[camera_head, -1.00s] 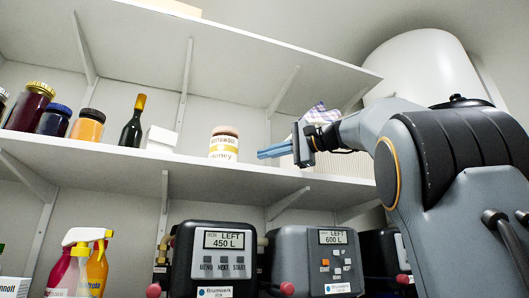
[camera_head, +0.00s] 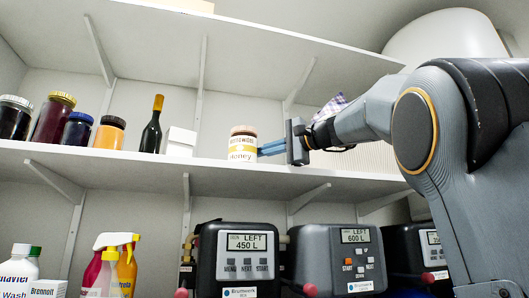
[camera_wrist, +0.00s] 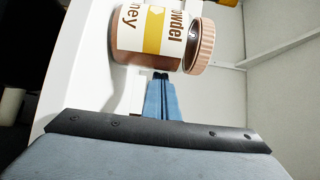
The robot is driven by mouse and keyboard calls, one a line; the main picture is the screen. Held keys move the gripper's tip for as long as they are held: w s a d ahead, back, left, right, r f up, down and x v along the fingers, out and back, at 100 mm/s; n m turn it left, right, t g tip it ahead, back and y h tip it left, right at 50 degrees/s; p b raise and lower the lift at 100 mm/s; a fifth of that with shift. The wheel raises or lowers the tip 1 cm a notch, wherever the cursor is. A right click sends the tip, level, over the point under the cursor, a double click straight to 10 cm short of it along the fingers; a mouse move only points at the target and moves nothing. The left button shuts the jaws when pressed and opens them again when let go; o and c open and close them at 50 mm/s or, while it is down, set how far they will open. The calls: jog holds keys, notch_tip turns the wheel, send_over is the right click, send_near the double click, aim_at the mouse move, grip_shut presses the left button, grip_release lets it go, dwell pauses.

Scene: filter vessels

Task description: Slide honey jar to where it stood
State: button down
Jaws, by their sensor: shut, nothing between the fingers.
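The honey jar (camera_head: 243,150), with a white and yellow label and a pinkish-brown lid, stands upright on the middle shelf. It fills the top middle of the wrist view (camera_wrist: 150,32), lying sideways in that picture. My gripper (camera_head: 261,150) is shut and empty, its blue fingers pointing left at the jar's right side. In the wrist view the dark fingertips (camera_wrist: 160,76) are right at the jar's side, touching or very nearly so. The jar's far side is hidden.
A white box (camera_head: 181,142) and a dark bottle (camera_head: 151,132) stand left of the jar, with bare shelf between box and jar. Several jars, such as the orange one (camera_head: 109,133), stand farther left. A checked cloth (camera_head: 329,108) is behind my arm. The upper shelf (camera_head: 240,50) overhangs.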

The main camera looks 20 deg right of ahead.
aim_at(243, 150)
jog(key=s+a+b, duration=0.2)
jog(key=s+b, duration=0.1)
jog(key=shift+s+a, duration=0.2)
jog(key=shift+s, duration=0.1)
dwell(0.3)
